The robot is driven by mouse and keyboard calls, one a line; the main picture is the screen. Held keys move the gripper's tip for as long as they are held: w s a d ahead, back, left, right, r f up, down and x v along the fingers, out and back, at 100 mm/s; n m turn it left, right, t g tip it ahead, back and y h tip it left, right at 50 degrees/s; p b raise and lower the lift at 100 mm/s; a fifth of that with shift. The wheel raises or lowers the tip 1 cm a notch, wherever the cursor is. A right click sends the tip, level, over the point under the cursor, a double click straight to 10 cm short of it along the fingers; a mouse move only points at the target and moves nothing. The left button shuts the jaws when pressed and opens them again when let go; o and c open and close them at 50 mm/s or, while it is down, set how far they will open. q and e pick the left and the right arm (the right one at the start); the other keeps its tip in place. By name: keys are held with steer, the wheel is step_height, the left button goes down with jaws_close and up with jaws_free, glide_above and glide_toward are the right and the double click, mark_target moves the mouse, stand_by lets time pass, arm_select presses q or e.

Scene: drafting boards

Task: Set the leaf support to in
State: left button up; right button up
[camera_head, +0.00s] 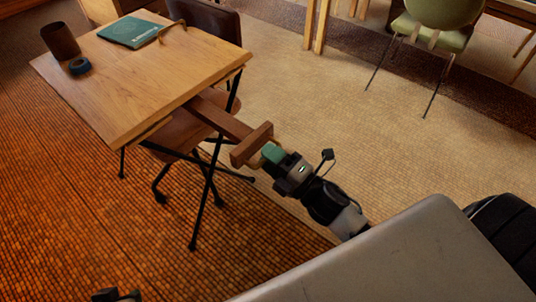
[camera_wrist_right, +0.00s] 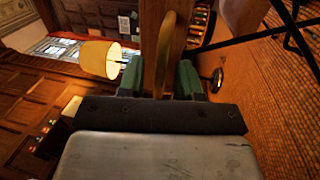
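The leaf support is a wooden bar (camera_head: 228,122) that sticks out from under the tabletop's right side, with a crosspiece (camera_head: 252,144) at its outer end. My right gripper (camera_head: 268,154) is at that crosspiece. In the right wrist view, a curved brass-coloured handle (camera_wrist_right: 167,50) stands between the green pads of my right gripper (camera_wrist_right: 166,80); whether both pads touch it is unclear. The bar's wooden face (camera_wrist_right: 150,20) is behind the handle. Part of my left gripper (camera_head: 115,295) shows at the bottom left edge; its fingers are mostly cut off.
The wooden table (camera_head: 130,85) carries a dark cup (camera_head: 60,40), a blue roll (camera_head: 79,66), a green book (camera_head: 128,32) and a small brown item (camera_head: 172,31). Thin black crossed legs (camera_head: 208,185) stand below. A green chair (camera_head: 440,15) is far right. Floor between is clear.

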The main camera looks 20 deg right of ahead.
steer(key=shift+w+a, duration=0.1)
steer(key=shift+w, duration=0.2)
jaws_close()
